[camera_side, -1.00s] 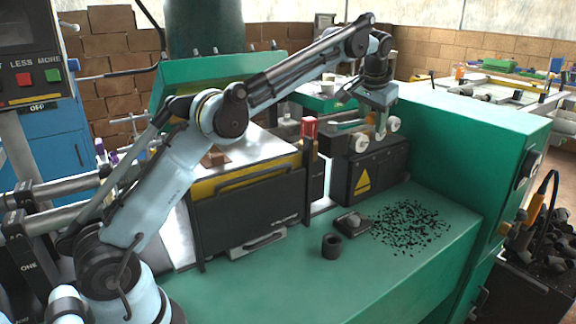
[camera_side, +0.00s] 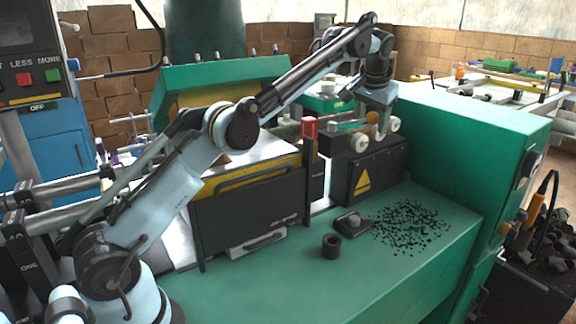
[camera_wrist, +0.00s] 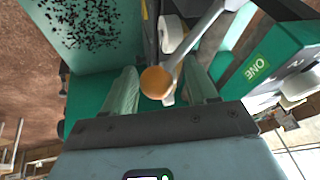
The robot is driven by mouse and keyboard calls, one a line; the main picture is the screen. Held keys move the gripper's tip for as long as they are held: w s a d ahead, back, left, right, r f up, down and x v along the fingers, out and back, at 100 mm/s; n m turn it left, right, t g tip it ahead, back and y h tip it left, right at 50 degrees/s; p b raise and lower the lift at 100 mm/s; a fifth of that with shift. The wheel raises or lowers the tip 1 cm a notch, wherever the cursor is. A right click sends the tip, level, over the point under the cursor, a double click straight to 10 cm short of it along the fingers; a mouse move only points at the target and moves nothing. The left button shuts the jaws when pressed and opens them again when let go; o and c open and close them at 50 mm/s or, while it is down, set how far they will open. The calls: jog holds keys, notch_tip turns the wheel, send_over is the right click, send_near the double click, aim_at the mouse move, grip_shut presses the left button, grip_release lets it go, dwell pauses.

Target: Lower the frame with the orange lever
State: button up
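The lever has an orange ball knob (camera_wrist: 157,82) on a grey rod in the wrist view. The knob also shows in the side view (camera_side: 372,118), just below my gripper (camera_side: 378,128), at the back of the green machine. In the wrist view my gripper (camera_wrist: 161,88) is open. One finger is left of the knob and one right, with a gap on each side. Which part is the frame is not certain. A hinged green cover with a yellow inner face (camera_side: 215,97) stands raised behind my arm, partly hidden by it.
A black box with a yellow warning triangle (camera_side: 363,180) stands below my gripper. A red block (camera_side: 309,127) tops a dark post to its left. A black cylinder (camera_side: 331,246) and scattered black bits (camera_side: 410,228) lie on the green top (camera_side: 400,285), whose front is clear.

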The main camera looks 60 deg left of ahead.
jog(key=shift+r, duration=0.1)
dwell(0.3)
jog(key=shift+s+d+r, duration=0.2)
jog(key=shift+r, duration=0.25)
jog(key=shift+s+d+r, duration=0.1)
jog(key=shift+s+d, duration=0.2)
jog(key=shift+d, duration=0.05)
jog(key=shift+s+d, duration=0.35)
jog(key=shift+s, duration=0.2)
jog(key=shift+s+d, duration=0.3)
jog(key=shift+s, duration=0.2)
jog(key=s+d, duration=0.1)
jog(key=s, duration=0.1)
jog(key=s+d, duration=0.4)
jog(key=s, duration=0.1)
jog(key=shift+d, duration=0.2)
